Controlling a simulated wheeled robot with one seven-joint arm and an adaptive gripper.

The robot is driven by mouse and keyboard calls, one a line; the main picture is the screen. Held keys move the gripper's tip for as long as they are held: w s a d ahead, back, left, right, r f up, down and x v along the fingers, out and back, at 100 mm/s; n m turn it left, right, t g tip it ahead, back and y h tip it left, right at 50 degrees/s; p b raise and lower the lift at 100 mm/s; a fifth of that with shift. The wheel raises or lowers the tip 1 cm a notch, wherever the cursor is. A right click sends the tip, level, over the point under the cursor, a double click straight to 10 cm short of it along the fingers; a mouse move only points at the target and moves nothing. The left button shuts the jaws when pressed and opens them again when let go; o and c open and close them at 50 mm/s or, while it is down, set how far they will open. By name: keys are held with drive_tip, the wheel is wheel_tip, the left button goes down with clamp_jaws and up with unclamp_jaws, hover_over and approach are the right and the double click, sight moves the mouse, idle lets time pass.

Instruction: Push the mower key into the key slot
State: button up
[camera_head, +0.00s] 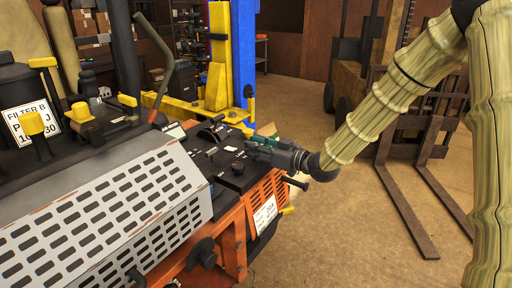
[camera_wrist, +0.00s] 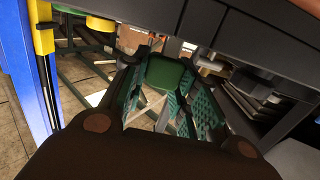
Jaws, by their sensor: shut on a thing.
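My gripper (camera_head: 262,142) is at the right edge of the mower's dark control panel (camera_head: 225,150) in the head view, low over its surface. In the wrist view, my gripper's fingers (camera_wrist: 165,95) are shut on a green block-like piece, which I take to be the head of the mower key (camera_wrist: 166,73). The key's shaft is hidden, and I cannot tell whether its tip touches the panel. The key slot cannot be made out in either view. A black round knob (camera_head: 237,168) sits on the panel close to my gripper.
The orange mower body (camera_head: 236,240) and its grey perforated cover (camera_head: 110,220) lie left of my arm. A blue and yellow lift post (camera_head: 243,65) stands behind the panel. A forklift with low forks (camera_head: 405,205) stands at right. The floor between is clear.

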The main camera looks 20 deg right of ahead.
drive_tip(key=shift+f+b, duration=0.55)
drive_tip(key=shift+f, duration=0.4)
idle(0.4)
drive_tip(key=o, duration=0.9)
drive_tip(key=shift+o, duration=0.2)
drive_tip(key=shift+s, duration=0.1)
drive_tip(key=v, duration=1.2)
